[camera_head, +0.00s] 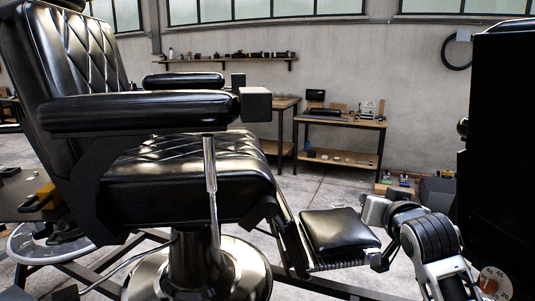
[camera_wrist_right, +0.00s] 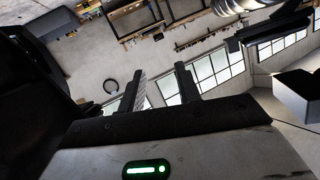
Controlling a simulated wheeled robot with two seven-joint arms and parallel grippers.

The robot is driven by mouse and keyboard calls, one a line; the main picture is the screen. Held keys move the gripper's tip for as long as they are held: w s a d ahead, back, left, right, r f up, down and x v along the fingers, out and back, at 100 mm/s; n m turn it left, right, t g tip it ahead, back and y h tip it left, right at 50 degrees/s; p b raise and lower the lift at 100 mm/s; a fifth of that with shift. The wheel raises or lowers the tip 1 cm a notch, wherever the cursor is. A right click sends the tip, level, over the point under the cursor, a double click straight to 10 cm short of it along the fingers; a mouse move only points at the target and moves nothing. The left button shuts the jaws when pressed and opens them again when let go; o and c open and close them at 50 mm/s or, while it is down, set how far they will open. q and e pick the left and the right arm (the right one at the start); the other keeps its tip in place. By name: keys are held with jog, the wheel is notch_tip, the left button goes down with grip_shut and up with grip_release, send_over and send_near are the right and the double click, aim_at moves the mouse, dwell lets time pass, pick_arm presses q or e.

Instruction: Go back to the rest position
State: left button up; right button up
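The black barber chair (camera_head: 190,170) with quilted leather fills the left and middle of the head view. Its padded footrest (camera_head: 338,230) reaches toward my right arm (camera_head: 432,245), which stands at the lower right. In the right wrist view my right gripper (camera_wrist_right: 160,72) shows two dark fingers spread apart, with nothing between them. In the head view I cannot make out its fingers clearly. My left gripper does not show in either view.
A large black panel (camera_head: 500,140) stands close at the right. A wooden workbench (camera_head: 340,121) and a wall shelf (camera_head: 220,61) are at the back. A side tray (camera_head: 15,205) with a yellow item is at the left. Some floor (camera_head: 310,190) is clear behind the footrest.

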jog(key=s+a+f+n+g+y, duration=0.1)
jog(key=s+a+f, duration=0.1)
jog(key=s+f, duration=0.5)
jog(key=s+a+f+n+g+y, duration=0.1)
jog(key=s+a+f+n, duration=0.15)
jog(key=f, duration=0.85)
jog(key=s+a+f, duration=0.1)
jog(key=s+f, duration=0.2)
jog(key=s, duration=0.3)
jog(key=s+a+f+n+g+y, duration=0.1)
jog(key=s+a+f, duration=0.1)
jog(key=s+f, duration=0.2)
jog(key=s+a+f+g+y, duration=0.1)
jog(key=s+f, duration=0.3)
jog(key=s, duration=0.6)
jog(key=shift+s+a+f, duration=0.2)
jog(key=shift+a+f, duration=0.05)
jog(key=shift+a, duration=0.05)
